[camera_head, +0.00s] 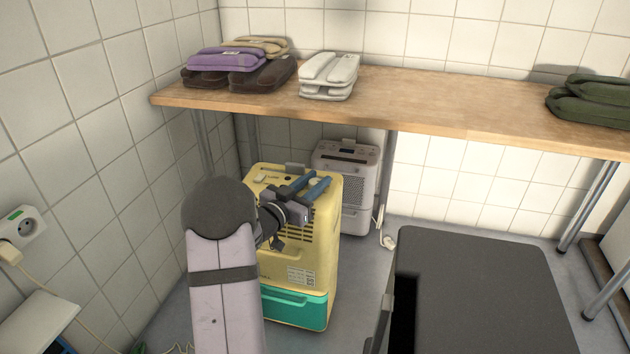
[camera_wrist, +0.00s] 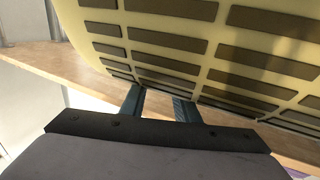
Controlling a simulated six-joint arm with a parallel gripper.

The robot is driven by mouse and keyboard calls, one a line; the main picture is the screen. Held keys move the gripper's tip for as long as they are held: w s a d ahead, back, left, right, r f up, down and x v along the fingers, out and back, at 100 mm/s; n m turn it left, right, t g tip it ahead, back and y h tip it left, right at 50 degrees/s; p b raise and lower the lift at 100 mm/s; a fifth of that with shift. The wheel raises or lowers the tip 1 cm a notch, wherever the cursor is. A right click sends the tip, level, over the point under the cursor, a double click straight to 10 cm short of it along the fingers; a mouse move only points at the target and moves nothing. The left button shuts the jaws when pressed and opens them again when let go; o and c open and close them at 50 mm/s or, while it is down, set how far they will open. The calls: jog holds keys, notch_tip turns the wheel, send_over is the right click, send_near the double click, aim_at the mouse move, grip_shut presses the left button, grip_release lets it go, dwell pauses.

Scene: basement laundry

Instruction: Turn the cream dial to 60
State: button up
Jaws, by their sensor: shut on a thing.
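The yellow dehumidifier (camera_head: 318,240) with a teal tank (camera_head: 292,306) stands on the floor under the bench. The cream dial (camera_head: 316,182) is on its top, near the right corner, mostly covered by my fingers. My gripper (camera_head: 317,179) reaches over the top from the front, its two blue fingers on either side of the dial, shut on it. In the wrist view my gripper's fingers (camera_wrist: 158,101) pass the yellow vented face (camera_wrist: 170,22); the dial is hidden there. The dial's scale and pointer are too small to read.
A pale second appliance (camera_head: 355,214) stands behind to the right. The wooden bench (camera_head: 430,105) above carries folded cloths, purple (camera_head: 225,60), white (camera_head: 328,75) and green (camera_head: 592,101). A dark grey box-like top (camera_head: 480,290) fills the right foreground. A wall socket (camera_head: 20,228) is at left.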

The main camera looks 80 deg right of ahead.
aim_at(311, 184)
jog(key=shift+r, duration=0.1)
jog(key=o, duration=1)
jog(key=shift+o, duration=0.2)
jog(key=shift+p+v, duration=1.15)
jog(key=shift+v, duration=2.45)
